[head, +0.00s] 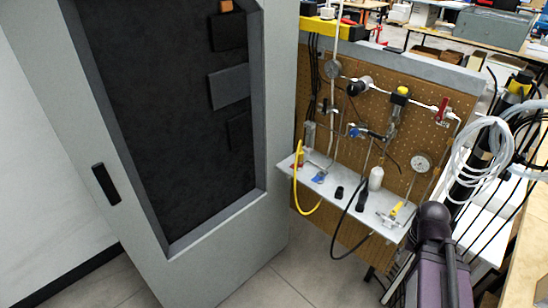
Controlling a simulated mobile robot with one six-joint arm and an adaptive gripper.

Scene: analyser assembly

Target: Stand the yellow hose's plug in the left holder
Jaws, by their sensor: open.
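The yellow hose (296,193) hangs in a loop over the front edge at the left end of the white shelf (339,203). Its upper end rises at the shelf's left end beside a small red and yellow piece; the plug is too small to make out there. A blue piece (320,177) lies just right of it. I cannot tell which small fitting is the left holder, or whether the plug touches it. My gripper cannot be made out in this view; only a purple and dark part of my arm shows at the lower right.
A brown pegboard (345,150) with gauges, valves and thin pipes stands behind the shelf. Black fittings, a white bottle (376,178) and a yellow-handled fitting (396,209) are on the shelf. A black hose (347,222) loops below. A large grey cabinet (225,240) stands left; white coiled tubing (480,150) hangs right.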

